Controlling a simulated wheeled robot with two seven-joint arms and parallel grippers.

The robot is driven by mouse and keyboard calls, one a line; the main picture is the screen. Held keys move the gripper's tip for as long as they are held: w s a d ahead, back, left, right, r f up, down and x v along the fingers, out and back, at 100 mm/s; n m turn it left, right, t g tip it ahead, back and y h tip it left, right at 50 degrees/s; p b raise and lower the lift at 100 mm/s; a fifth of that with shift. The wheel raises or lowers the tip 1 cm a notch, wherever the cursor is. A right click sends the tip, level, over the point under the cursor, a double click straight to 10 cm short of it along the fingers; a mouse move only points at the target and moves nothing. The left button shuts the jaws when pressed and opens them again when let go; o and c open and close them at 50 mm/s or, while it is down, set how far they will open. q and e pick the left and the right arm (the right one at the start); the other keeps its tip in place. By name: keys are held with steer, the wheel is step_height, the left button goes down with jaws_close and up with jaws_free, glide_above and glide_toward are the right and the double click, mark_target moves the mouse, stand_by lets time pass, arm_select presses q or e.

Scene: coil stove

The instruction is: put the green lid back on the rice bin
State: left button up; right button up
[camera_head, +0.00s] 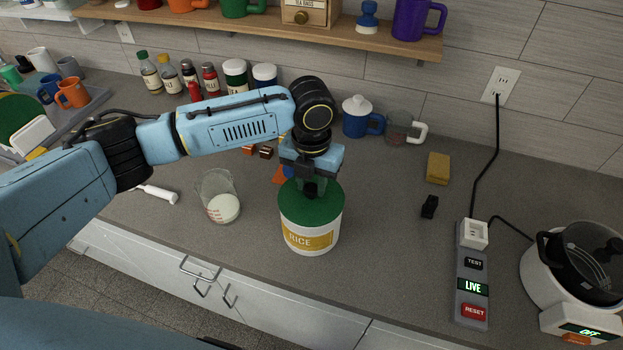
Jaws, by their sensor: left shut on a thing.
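The rice bin (311,240) is a white round canister with a yellow label reading RICE. It stands upright on the grey counter in the middle of the view. The green lid (322,207) lies over the bin's top and looks level. Whether it is fully seated cannot be told. My left gripper (310,188) points down from above and is shut on the lid's dark knob at its centre. The gripper partly hides the lid's back edge. My right gripper is not in view.
A glass measuring cup (217,196) holding white stuff stands left of the bin. A blue mug with a white lid (361,117) and a glass mug (399,130) are behind. A power strip (472,275) and a cooker (575,270) are at right.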

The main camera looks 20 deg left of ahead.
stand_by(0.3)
arm_select(q)
steer(key=o, duration=1.1)
steer(key=shift+o, duration=0.7)
steer(key=o, duration=0.4)
steer(key=shift+r, duration=0.1)
